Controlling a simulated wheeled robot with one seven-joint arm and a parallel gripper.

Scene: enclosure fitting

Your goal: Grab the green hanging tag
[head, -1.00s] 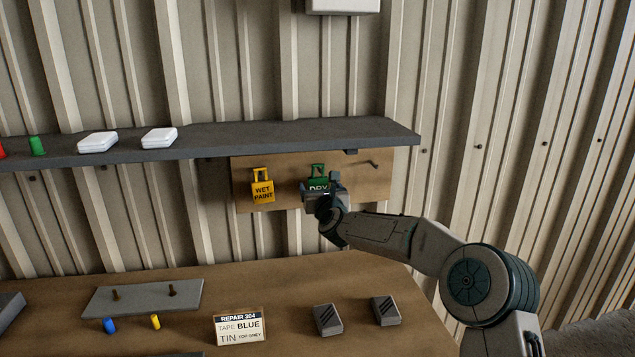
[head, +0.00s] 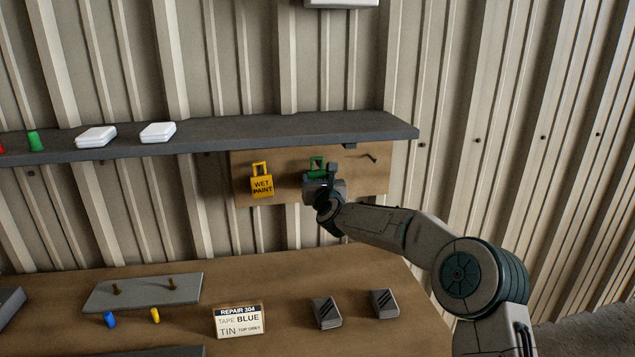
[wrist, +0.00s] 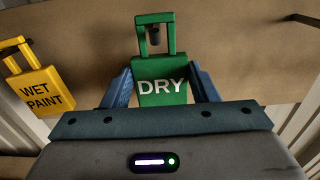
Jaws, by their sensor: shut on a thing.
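The green tag (wrist: 161,82), marked DRY, hangs by its square loop on a dark peg (wrist: 154,36) in the wrist view. In the head view the green tag (head: 317,166) shows only at its top, the rest hidden behind my gripper. My gripper (wrist: 162,88) is shut on the tag, one blue finger against each side edge. The tag stays upright against the brown board (head: 285,205), with its loop still around the peg.
A yellow WET PAINT tag (head: 262,182) hangs left of the green one. A bare peg (head: 369,158) is to the right. A grey shelf (head: 250,133) juts out above the board. The bench (head: 380,275) below holds two grey blocks and a REPAIR 304 card (head: 239,321).

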